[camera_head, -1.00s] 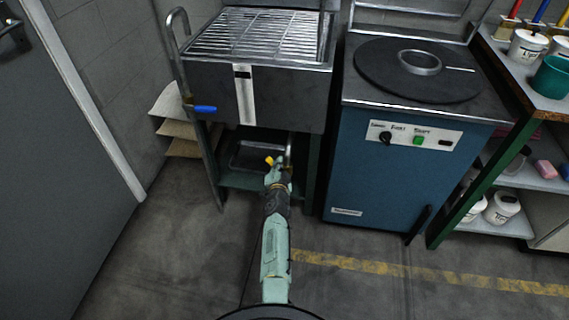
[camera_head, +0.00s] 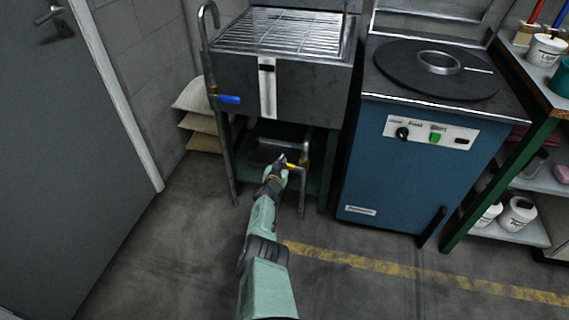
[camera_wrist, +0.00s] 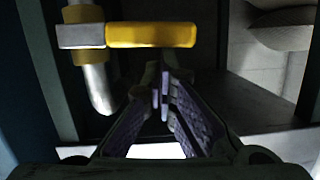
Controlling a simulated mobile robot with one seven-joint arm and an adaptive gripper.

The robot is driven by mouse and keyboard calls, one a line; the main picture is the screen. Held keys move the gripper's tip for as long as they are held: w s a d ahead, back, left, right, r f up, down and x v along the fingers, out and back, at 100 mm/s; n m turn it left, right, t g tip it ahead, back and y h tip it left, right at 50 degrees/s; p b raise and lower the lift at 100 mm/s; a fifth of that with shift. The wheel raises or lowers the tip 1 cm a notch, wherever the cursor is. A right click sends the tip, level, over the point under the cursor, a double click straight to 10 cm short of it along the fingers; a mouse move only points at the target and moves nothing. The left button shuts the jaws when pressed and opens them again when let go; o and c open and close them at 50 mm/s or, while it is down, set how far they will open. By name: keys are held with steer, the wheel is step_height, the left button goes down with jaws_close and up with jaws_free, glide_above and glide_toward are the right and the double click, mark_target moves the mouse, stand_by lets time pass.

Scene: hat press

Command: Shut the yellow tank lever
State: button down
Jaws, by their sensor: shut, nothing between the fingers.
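The yellow tank lever (camera_head: 292,166) sits on a metal drain pipe (camera_head: 304,160) under the grey tank (camera_head: 300,97). In the wrist view the lever (camera_wrist: 152,35) lies crosswise to the pipe (camera_wrist: 98,88), sticking out to the right from a yellow collar. My gripper (camera_head: 281,160) is at the lever's left end in the head view and partly hides that area. In the wrist view its fingertips (camera_wrist: 162,92) are together with nothing between them, just below the lever in the picture. I cannot tell whether they touch it.
A blue-handled valve (camera_head: 229,99) is on the upright pipe at the tank's left. A dark tray (camera_head: 268,150) lies on the shelf below. The blue press cabinet (camera_head: 400,185) stands close on the right. Open floor lies in front.

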steer(key=shift+a+f, duration=0.1)
steer(key=shift+f, duration=0.2)
stand_by(0.4)
